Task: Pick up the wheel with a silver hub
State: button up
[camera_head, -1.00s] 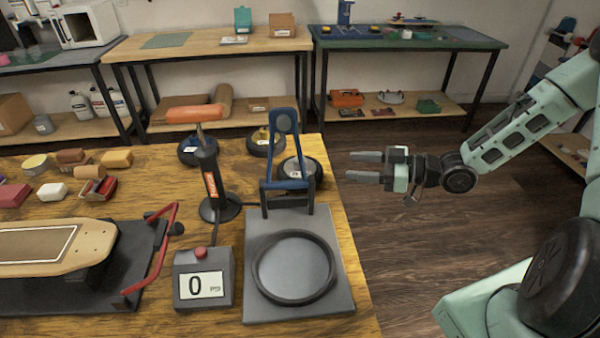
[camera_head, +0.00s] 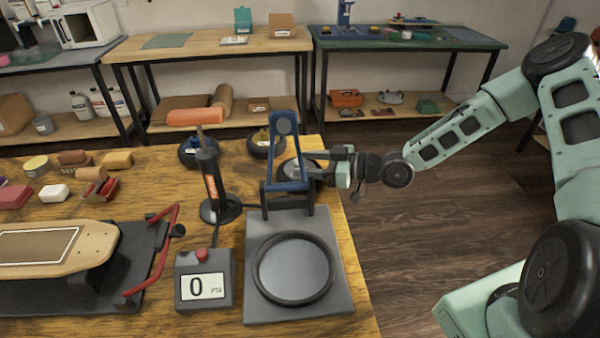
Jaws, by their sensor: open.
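The wheel with a silver hub (camera_head: 312,166) is a dark wheel lying near the right edge of the wooden table. The blue upright frame and my gripper hide much of it. My gripper (camera_head: 318,166) is open, with its fingers pointing left at the wheel's right side. I cannot tell whether the fingers touch the wheel or are just above it. A wheel with a yellow hub (camera_head: 262,146) lies behind it to the left. A wheel with a blue hub (camera_head: 187,152) lies farther left, partly behind the pump.
The blue frame (camera_head: 271,150) rises from a grey press base (camera_head: 340,295) just in front of the wheel. A skateboard deck (camera_head: 92,250) lies at front left. Floor is open at right.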

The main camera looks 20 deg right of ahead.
grip_shut()
